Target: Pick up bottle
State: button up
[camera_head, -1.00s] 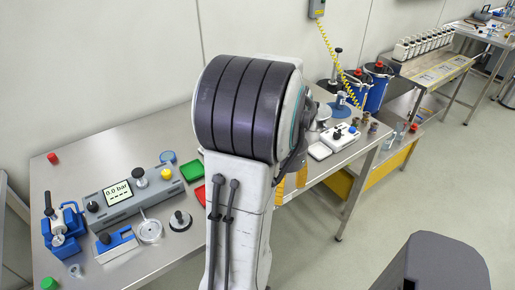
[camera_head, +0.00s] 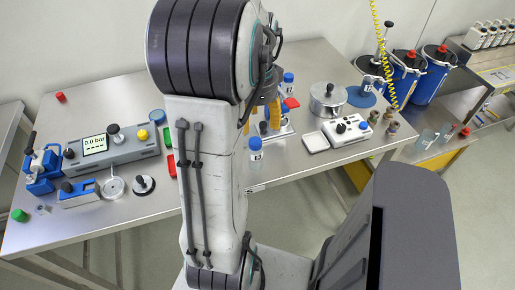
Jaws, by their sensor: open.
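A second blue-capped bottle (camera_head: 288,86) stands farther back. I cannot tell which of them the task means. My gripper (camera_head: 262,112) shows only in part, as yellow-orange fingers beside my arm, pointing down over the table between the two bottles. It is open, and I see nothing held. My arm hides the rest of it and some of the table behind.
A grey gauge device (camera_head: 112,151) and blue fixtures stand on the table's left. A metal pot (camera_head: 327,99), a white control box (camera_head: 346,130) and a white tray (camera_head: 316,142) stand right. Blue canisters (camera_head: 432,76) are at the back right. A yellow coiled cable (camera_head: 382,45) hangs behind.

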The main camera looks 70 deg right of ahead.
aim_at(255, 141)
jog(key=shift+m, duration=0.7)
jog(key=shift+a+m, duration=0.2)
jog(key=shift+m, duration=0.6)
jog(key=m, duration=0.3)
jog(key=shift+a+m, duration=0.1)
jog(key=shift+m, duration=0.2)
jog(key=shift+w+a+f+p, duration=0.1)
jog(key=shift+f+p, duration=0.05)
jog(key=shift+f, duration=1.7)
jog(key=shift+w+a+f+p, duration=0.1)
jog(key=shift+f+p, duration=0.05)
jog(key=shift+f, duration=1.65)
jog(key=c, duration=1.1)
